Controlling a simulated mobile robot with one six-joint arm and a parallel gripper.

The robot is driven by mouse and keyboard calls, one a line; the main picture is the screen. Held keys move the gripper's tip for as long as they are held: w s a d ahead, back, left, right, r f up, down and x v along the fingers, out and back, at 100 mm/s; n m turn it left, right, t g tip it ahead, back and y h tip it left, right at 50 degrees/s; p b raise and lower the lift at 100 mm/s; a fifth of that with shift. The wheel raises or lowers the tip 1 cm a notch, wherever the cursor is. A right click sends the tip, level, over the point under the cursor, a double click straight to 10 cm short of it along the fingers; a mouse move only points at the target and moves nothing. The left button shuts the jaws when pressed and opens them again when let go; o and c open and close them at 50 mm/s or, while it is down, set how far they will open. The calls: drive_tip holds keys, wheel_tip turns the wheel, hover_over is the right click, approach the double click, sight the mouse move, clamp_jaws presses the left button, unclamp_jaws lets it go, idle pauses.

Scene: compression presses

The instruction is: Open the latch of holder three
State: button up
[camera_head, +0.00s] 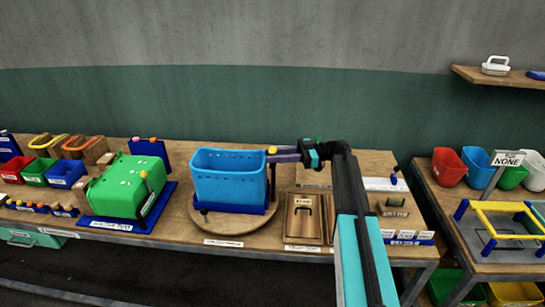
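A blue perforated bin (229,177) sits in a dark blue holder (236,208) on a round wooden board. A yellow knob (272,150) shows at the bin's upper right rim, with a purple-blue bar beside it. My gripper (284,154) is at this knob, reaching in from the right; I cannot tell whether it touches the knob or how its fingers stand. A green box (117,188) lies tilted in another blue holder (125,223) to the left, with an orange-tipped lever (144,175). The labels are too small to read, so I cannot tell which is holder three.
A wooden box (304,218) with a dark handle stands right of the blue bin. Small coloured bins (66,173) crowd the bench's left end. Another bench at right holds coloured bins (449,167) and a yellow-railed frame (498,224). A round wooden board (237,226) carries the blue holder.

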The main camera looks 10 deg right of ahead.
drive_tip(key=s+d+b, duration=0.1)
drive_tip(key=d+b, duration=0.4)
drive_tip(key=d, duration=0.8)
idle(0.4)
